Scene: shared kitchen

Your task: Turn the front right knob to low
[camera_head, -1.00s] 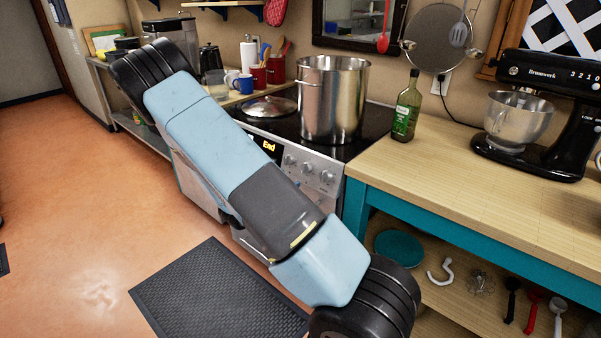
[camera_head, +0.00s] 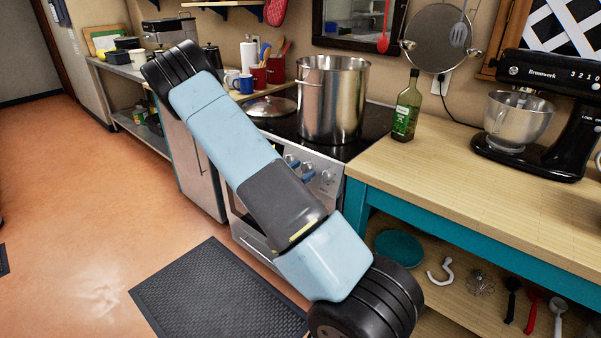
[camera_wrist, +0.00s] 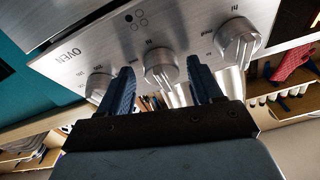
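The steel stove front carries a row of knobs. In the wrist view, the middle knob (camera_wrist: 162,68) sits between the two blue fingers of my gripper (camera_wrist: 161,80); I cannot tell whether they touch it. Near this knob is an icon of four small circles with one filled dark. Another knob (camera_wrist: 238,42) is to the right, and a knob (camera_wrist: 98,88) near the word OVEN is to the left, partly behind a finger. In the head view, my gripper (camera_head: 300,169) is at the stove front, fingers apart, beside the rightmost knob (camera_head: 327,177).
A large steel pot (camera_head: 333,100) and a lid (camera_head: 271,105) rest on the black cooktop (camera_head: 372,125). A green bottle (camera_head: 406,108) stands on the wooden counter (camera_head: 450,170) to the right. A dark mat (camera_head: 215,300) lies on the floor.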

